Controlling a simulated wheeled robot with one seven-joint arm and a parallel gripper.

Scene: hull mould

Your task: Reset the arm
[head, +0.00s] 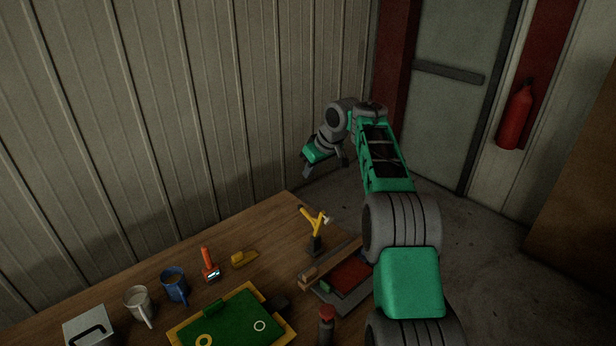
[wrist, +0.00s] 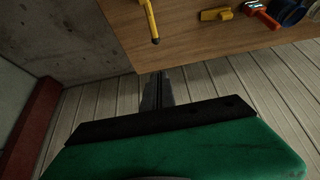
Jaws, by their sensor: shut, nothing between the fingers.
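My arm reaches out over the far right part of the wooden table (head: 285,212) in the head view, with its elbow raised. My gripper (head: 308,174) hangs beyond the table's far corner, near the corrugated wall. In the wrist view my gripper (wrist: 158,76) shows its dark fingers close together, shut and empty. The table edge (wrist: 185,55) lies just past the fingertips. The gripper touches nothing that I can see.
A tray with a red area (head: 350,275), a green mat (head: 240,318), an orange tool (head: 208,262), a blue mug (head: 174,285) and a white mug (head: 139,305) are on the table. A fire extinguisher (head: 515,118) hangs at right.

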